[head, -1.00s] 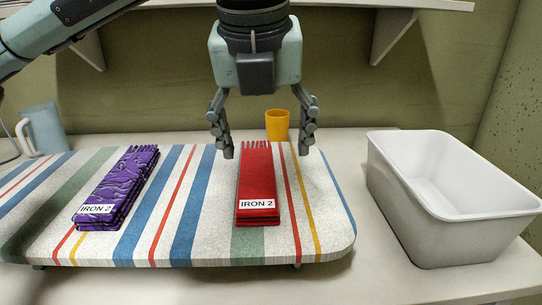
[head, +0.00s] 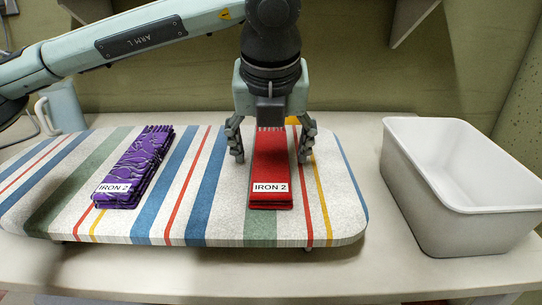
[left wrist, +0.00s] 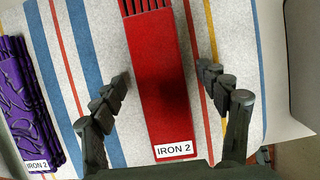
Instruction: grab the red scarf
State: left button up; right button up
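The red scarf (head: 271,168) lies folded on the striped ironing board (head: 226,228), with its fringe at the far end and an "IRON 2" label at the near end. My left gripper (head: 271,158) is open over it, pointing down, with one finger on each side of the scarf. In the left wrist view the red scarf (left wrist: 163,80) runs between the spread fingertips (left wrist: 165,82), with a gap on both sides. The gripper hides part of the scarf's far end in the head view. My right gripper is in neither view.
A folded purple scarf (head: 134,168), also labelled "IRON 2", lies left on the board. A white bin (head: 415,195) stands to the right on the table. A pale blue jug (head: 64,108) is at back left; a yellow cup (head: 293,120) is mostly hidden behind the gripper.

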pick_arm(q)
jog(key=c, duration=1.2)
jog(key=shift+o, duration=0.2)
jog(key=shift+r, duration=0.1)
